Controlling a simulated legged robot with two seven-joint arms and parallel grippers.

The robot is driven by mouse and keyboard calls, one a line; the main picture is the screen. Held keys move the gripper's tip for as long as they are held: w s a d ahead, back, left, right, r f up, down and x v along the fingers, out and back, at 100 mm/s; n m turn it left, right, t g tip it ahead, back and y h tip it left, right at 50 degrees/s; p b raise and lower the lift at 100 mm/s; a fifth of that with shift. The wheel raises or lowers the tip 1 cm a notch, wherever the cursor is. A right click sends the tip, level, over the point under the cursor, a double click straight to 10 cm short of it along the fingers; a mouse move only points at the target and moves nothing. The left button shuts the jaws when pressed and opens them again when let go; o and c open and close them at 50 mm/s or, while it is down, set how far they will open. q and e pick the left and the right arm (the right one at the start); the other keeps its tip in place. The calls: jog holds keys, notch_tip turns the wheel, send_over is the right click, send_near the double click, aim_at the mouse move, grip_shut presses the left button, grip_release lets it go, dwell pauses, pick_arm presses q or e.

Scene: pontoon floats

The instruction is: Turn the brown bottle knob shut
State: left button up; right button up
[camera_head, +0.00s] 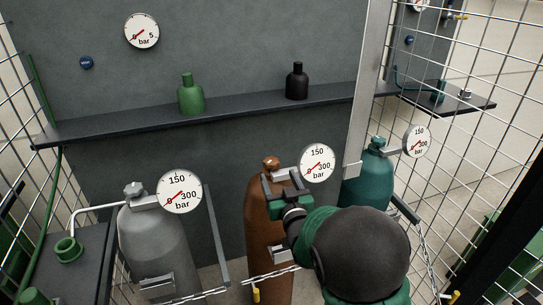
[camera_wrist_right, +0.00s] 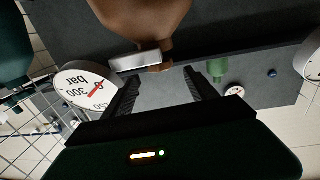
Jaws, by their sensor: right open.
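The brown bottle (camera_head: 259,215) stands upright at the middle front, its lower right side partly hidden by my right arm. Its brown knob (camera_head: 271,163) sits on top, just beyond my right gripper (camera_head: 283,179). The bottle's gauge (camera_head: 316,162) is at its right, with a red needle. In the right wrist view the brown bottle (camera_wrist_right: 140,14) is at the top, and the knob (camera_wrist_right: 160,67) shows small near the gap between the open, empty fingers of my right gripper (camera_wrist_right: 162,76). I cannot tell whether they touch the knob. My left gripper is not in view.
A grey bottle (camera_head: 155,240) with a gauge (camera_head: 179,192) stands at left, a teal bottle (camera_head: 369,181) at right. Chains cross in front. Behind, a shelf (camera_head: 240,110) holds a green bottle (camera_head: 191,98) and a black bottle (camera_head: 296,83). Wire mesh (camera_head: 490,60) closes the sides.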

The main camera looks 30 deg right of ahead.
aim_at(273, 166)
jog(key=x, duration=0.9)
jog(key=shift+w+f, duration=0.1)
jog(key=shift+c, duration=0.4)
jog(key=c, duration=1.3)
